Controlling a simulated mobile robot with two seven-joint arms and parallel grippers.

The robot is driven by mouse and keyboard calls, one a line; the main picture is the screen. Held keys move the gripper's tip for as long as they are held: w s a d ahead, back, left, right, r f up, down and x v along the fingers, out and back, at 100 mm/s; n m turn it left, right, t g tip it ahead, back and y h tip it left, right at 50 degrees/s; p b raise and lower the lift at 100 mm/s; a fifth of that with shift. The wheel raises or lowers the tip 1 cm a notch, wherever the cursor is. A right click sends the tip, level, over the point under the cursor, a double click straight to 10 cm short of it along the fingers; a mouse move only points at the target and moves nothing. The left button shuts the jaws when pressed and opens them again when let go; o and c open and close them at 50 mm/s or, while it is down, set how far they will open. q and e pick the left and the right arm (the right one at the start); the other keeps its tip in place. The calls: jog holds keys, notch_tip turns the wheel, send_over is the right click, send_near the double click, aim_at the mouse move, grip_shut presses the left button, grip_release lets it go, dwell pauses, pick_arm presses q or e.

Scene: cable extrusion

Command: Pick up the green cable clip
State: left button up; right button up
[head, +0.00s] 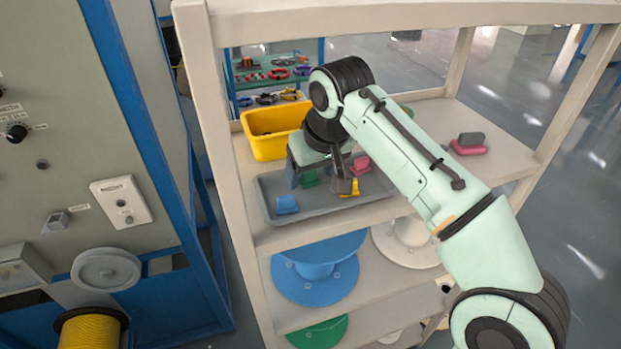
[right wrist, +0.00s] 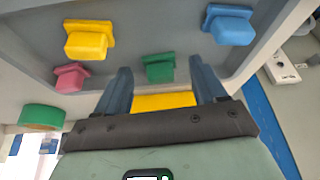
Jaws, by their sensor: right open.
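The green cable clip (head: 310,179) lies in the grey tray (head: 260,203) on the top shelf. In the right wrist view the green clip (right wrist: 159,68) sits between and just beyond the fingertips. My right gripper (head: 317,176) is open and empty, reaching down over the tray with its fingers on either side of the clip's position. I cannot tell whether a finger touches the clip. My left gripper is not in view.
The tray also holds a blue clip (head: 287,204), a yellow clip (head: 346,187) and a pink clip (head: 361,165). A yellow bin (head: 268,148) stands behind the tray. Pink and grey items (head: 469,146) lie at the shelf's right. Shelf posts flank the space.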

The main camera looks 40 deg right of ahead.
jog(key=shift+w, duration=0.2)
jog(key=c, duration=0.4)
jog(key=shift+s, duration=0.1)
jog(key=c, duration=0.7)
